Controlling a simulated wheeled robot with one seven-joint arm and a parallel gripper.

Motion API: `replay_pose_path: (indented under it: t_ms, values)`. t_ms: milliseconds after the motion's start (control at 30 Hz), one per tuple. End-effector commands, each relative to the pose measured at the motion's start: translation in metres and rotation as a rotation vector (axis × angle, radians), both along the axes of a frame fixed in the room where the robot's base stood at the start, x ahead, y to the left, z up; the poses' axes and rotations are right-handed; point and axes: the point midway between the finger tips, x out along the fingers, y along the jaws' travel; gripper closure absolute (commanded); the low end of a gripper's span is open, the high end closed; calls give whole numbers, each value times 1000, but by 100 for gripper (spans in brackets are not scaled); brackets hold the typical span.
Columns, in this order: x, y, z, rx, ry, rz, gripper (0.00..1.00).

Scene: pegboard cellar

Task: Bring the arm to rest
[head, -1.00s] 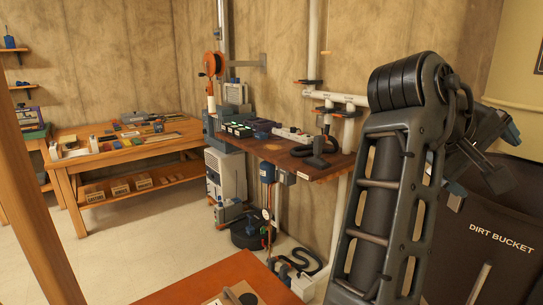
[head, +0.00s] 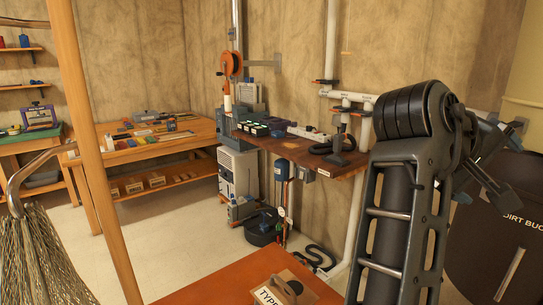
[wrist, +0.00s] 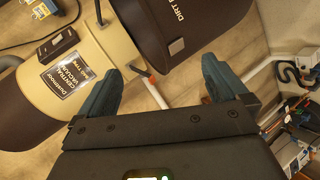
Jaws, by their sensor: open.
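My arm stands upright and folded on the right side of the head view. My gripper (wrist: 160,90) shows in the wrist view with its two blue-grey fingers wide apart. It is open and nothing is between the fingers. In the head view only part of the gripper end (head: 480,170) shows behind the arm. The gripper's fingertips point toward a central vacuum unit (wrist: 60,80) with a dark dirt bucket (wrist: 175,35), which look apart from it.
The dirt bucket also shows at the right edge (head: 510,225). A wall shelf bench (head: 310,157) holds a black hose and boxes. A wooden workbench (head: 190,140) stands at the back left. An orange-brown tabletop (head: 225,285) is in front, beside a wooden post (head: 95,150) and a mop (head: 40,255).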

Motion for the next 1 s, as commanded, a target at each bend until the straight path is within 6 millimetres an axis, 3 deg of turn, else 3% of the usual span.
replay_pose_path:
  t_ms: [267,467,767,1000]
  values:
    - [2,-13,-25,-97,-40,62,0]
    - [2,-22,-57,-187,-86,159,0]
    - [-20,-23,-134,-264,-182,415,0]
    - [-64,-8,-198,-195,-253,621,0]
